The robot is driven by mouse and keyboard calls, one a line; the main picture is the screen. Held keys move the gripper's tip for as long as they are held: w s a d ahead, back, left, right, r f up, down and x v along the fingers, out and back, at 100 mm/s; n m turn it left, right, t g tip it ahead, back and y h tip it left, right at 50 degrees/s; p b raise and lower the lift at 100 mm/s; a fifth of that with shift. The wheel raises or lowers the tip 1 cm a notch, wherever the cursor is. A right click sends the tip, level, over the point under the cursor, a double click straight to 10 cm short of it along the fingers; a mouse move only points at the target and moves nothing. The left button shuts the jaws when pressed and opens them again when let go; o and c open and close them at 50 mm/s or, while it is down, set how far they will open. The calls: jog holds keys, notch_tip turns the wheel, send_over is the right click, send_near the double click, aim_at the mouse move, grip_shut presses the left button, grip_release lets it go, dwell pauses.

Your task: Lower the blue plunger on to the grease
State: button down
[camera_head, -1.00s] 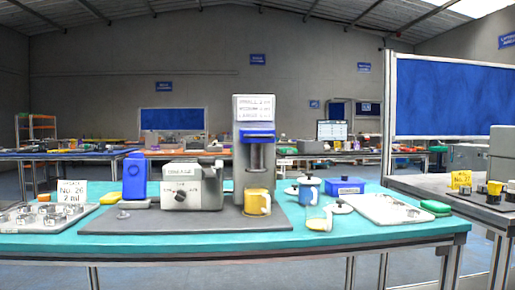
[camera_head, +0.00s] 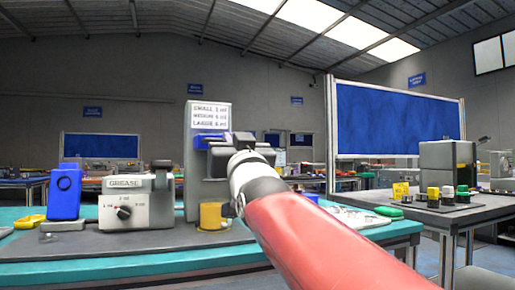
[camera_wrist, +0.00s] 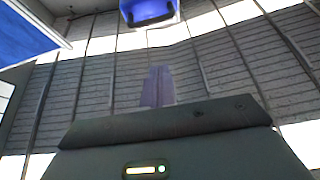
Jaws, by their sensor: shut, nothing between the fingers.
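The blue plunger (camera_head: 208,138) is on the tall grey press (camera_head: 198,178) below its size card; my gripper hides its right part and the rod. A blue block, apparently the plunger, shows at the top of the wrist view (camera_wrist: 148,10), apart from and beyond my fingertips. My gripper (camera_head: 228,142) is in front of the press near plunger height; its fingers (camera_wrist: 158,86) are shut and empty. A yellow mug (camera_head: 212,216) stands under the press. The grey grease box (camera_head: 124,205) with a dial stands left of the press. No grease inside the mug is visible.
A blue container (camera_head: 65,192) and a yellow item (camera_head: 30,221) stand left on the teal table (camera_head: 150,268). A white tray (camera_head: 350,217) and green item (camera_head: 388,211) lie right, partly behind my arm. A second table (camera_head: 450,222) is at right.

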jog(key=s+d+r+p+x, duration=0.1)
jog(key=r+p+x, duration=0.1)
jog(key=p+x, duration=0.6)
jog(key=shift+w+a+f+b, duration=0.3)
jog(key=shift+w+f+b, duration=0.5)
jog(key=shift+f+b, duration=0.2)
jog(key=shift+w+a+f+b, duration=0.3)
jog(key=shift+w+f+b, duration=0.45)
jog(key=shift+f+b, duration=0.2)
notch_tip(320, 180, down, 5)
jog(key=b, duration=0.4)
jog(key=shift+r, duration=0.15)
